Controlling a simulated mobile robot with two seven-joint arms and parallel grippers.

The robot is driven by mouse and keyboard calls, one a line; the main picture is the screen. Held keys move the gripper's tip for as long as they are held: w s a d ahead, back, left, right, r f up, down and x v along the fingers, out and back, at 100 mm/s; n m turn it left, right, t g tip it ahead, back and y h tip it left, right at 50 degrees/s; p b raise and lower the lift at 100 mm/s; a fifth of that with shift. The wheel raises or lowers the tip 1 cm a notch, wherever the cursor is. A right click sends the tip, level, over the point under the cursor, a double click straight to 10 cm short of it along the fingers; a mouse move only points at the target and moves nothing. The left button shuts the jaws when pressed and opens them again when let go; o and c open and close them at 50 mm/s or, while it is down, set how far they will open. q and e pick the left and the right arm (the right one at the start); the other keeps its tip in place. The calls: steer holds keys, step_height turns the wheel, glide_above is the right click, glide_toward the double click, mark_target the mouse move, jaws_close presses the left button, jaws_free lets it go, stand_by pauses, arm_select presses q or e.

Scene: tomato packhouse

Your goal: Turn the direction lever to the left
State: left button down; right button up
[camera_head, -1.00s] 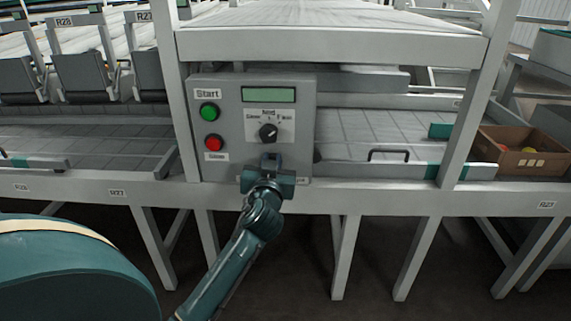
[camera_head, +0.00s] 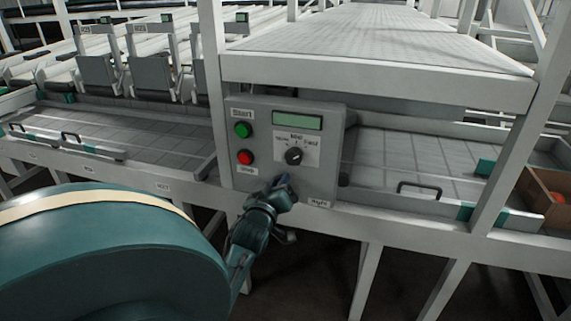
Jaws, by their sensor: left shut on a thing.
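The grey control box (camera_head: 325,175) is fixed to the conveyor frame. My left gripper (camera_head: 283,184) is at the lower middle of its face, below the black mode knob (camera_head: 294,156). It is shut on the direction lever, which its fingers hide, so I cannot tell the lever's angle. A small label (camera_head: 319,203), seemingly reading "Right", shows to the right of the gripper. Any label on the left side is covered by the gripper and wrist. My right gripper is not in view.
A green button (camera_head: 243,130) and a red button (camera_head: 245,157) sit on the box's left side, beside a small display (camera_head: 297,122). A cardboard box (camera_head: 547,190) stands at the right. White frame posts (camera_head: 516,150) flank the box.

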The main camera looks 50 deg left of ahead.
arm_select(q)
steer(key=shift+a+f, duration=0.1)
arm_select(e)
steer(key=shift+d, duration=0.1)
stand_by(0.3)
arm_select(q)
steer(key=c, duration=1.4)
jaws_free()
steer(key=shift+o, duration=0.2)
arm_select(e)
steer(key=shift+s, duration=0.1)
arm_select(q)
steer(key=shift+s, duration=0.1)
